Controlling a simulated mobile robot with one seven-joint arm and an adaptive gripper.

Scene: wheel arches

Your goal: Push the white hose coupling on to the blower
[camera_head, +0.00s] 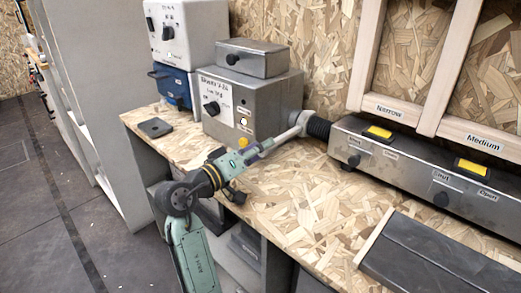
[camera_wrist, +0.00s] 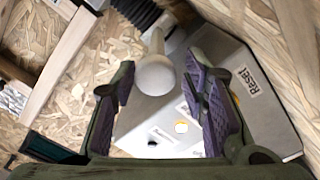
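The white hose coupling (camera_head: 286,136) sits at the end of a short black ribbed hose, its free end pointing towards my gripper (camera_head: 266,147). In the wrist view the coupling's rounded end (camera_wrist: 155,75) shows between the open fingers of my gripper (camera_wrist: 162,88), with a gap on each side. Neither finger visibly touches it; how deep it lies between them I cannot tell. The blower (camera_head: 226,100) is the grey box with a dark knob, behind and left of my gripper. Its grey face also shows in the wrist view (camera_wrist: 222,52). Its connection port is not clear.
A dark lidded case (camera_head: 435,262) lies at the front right. A dark flat plate (camera_head: 155,128) lies on the left of the chipboard bench (camera_head: 300,205), whose middle is clear.

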